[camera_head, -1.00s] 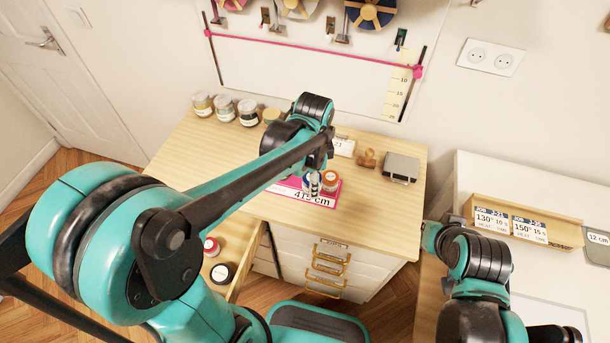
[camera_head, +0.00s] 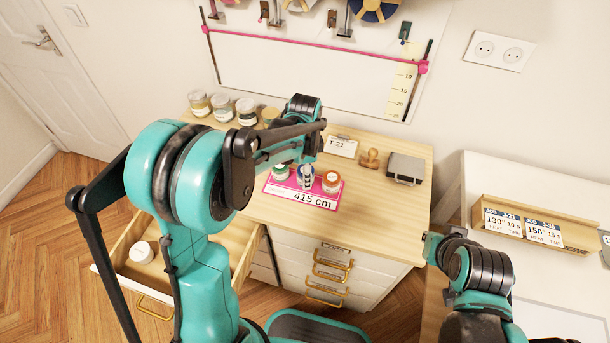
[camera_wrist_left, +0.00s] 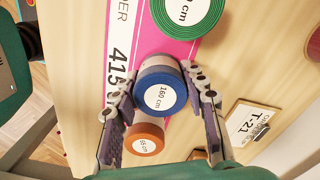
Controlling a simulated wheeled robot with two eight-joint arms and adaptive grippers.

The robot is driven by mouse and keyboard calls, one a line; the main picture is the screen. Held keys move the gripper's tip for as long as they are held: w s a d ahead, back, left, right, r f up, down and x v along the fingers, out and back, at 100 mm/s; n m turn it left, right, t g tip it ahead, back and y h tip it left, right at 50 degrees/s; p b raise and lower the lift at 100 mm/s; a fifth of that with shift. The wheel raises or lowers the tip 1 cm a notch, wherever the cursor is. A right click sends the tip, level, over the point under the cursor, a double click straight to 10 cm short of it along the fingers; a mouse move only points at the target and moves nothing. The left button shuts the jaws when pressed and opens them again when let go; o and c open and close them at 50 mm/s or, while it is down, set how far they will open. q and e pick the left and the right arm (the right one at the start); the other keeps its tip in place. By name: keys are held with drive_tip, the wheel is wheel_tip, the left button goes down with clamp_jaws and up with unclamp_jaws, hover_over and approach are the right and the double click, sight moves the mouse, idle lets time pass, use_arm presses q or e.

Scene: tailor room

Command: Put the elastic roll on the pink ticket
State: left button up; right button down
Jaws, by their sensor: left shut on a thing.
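The pink ticket (camera_head: 272,188), marked 415 cm, lies on the wooden cabinet top and also shows in the left wrist view (camera_wrist_left: 150,30). My left gripper (camera_wrist_left: 160,85) is shut on the blue elastic roll (camera_wrist_left: 162,92), labelled 160 cm. The roll appears over the ticket between a green roll (camera_wrist_left: 190,12) and an orange roll (camera_wrist_left: 145,137). In the head view the green roll (camera_head: 281,171) and the orange roll (camera_head: 331,183) flank the blue roll. I cannot tell whether the blue roll touches the ticket.
A T-21 card (camera_head: 342,147), a wooden stamp (camera_head: 370,160) and a grey box (camera_head: 405,169) stand right of the ticket. Several jars (camera_head: 222,108) line the back left. An open drawer (camera_head: 125,276) holds a white roll (camera_head: 142,252); my left arm hides part of it.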

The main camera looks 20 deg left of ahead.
use_arm(q)
drive_tip(key=o, duration=1.1)
drive_tip(key=shift+f, duration=0.1)
wheel_tip(320, 180, up, 11)
drive_tip(key=p, duration=0.4)
drive_tip(key=s+a+r+n+t, duration=0.1)
drive_tip(key=s+n+t, duration=0.1)
drive_tip(key=s+n, duration=0.2)
drive_tip(key=s+r+n+t, duration=0.2)
drive_tip(key=s+n, duration=0.2)
drive_tip(key=s, duration=0.3)
drive_tip(key=s+a+r+n+t, duration=0.1)
drive_tip(key=s+n+t, duration=0.2)
drive_tip(key=s+n, duration=0.2)
drive_tip(key=shift+s+a+r, duration=0.3)
drive_tip(key=shift+s+a, duration=0.05)
drive_tip(key=shift+s, duration=0.15)
